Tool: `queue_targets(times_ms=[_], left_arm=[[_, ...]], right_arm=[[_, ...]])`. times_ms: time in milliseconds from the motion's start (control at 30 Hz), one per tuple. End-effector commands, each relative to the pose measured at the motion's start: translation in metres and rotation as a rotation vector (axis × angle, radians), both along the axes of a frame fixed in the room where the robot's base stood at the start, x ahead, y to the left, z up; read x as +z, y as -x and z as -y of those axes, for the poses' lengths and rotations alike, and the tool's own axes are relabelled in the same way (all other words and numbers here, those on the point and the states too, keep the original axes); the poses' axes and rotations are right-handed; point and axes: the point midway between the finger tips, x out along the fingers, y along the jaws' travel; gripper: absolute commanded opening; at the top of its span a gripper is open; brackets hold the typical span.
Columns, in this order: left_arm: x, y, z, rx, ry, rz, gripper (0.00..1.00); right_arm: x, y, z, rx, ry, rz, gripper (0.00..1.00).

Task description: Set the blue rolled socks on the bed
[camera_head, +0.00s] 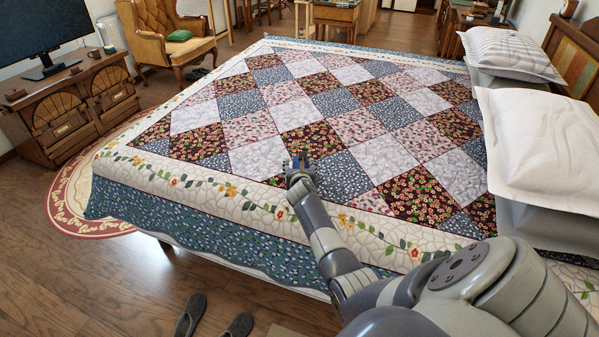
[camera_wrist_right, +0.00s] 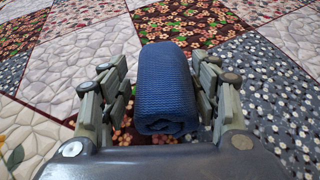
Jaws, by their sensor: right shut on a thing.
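The blue rolled socks (camera_wrist_right: 166,88) are a dark blue knitted roll between the fingers of my right gripper (camera_wrist_right: 163,95) in the right wrist view. My right gripper is shut on them. In the head view my right gripper (camera_head: 299,160) is over the near part of the bed (camera_head: 330,105), which has a patchwork quilt with a floral border. A small dark bit of the socks may show at the gripper tip there. Quilt patches lie just beyond and below the socks; I cannot tell whether the socks touch the quilt. My left gripper is not in view.
White pillows (camera_head: 535,140) lie at the bed's right side. A wooden cabinet (camera_head: 75,108) with a screen stands at the left, near an orange armchair (camera_head: 168,38). Dark slippers (camera_head: 190,315) lie on the floor in front. Most of the quilt is clear.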

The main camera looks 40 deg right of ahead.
Motion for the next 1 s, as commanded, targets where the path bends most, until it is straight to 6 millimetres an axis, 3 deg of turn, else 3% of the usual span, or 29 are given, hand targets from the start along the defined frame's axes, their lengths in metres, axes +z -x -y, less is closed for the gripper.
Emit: queue_targets(times_ms=[33,100,500,533,600,1000], left_arm=[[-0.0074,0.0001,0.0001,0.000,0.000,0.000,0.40],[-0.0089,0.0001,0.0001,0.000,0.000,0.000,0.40],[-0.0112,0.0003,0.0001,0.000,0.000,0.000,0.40],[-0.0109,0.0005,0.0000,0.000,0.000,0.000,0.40],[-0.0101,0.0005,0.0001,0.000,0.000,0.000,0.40],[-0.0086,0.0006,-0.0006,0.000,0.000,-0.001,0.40]], right_arm=[[-0.0121,-0.0001,-0.0003,0.000,-0.001,-0.001,0.35],[-0.0168,-0.0002,-0.0004,0.000,-0.001,-0.001,0.35],[-0.0209,-0.0002,-0.0006,0.001,0.000,0.000,0.35],[-0.0207,-0.0001,-0.0007,0.001,0.000,0.001,0.59],[-0.0199,-0.0001,-0.0006,0.001,0.000,0.000,0.75],[-0.0176,0.0000,-0.0004,0.000,0.001,0.001,0.77]])
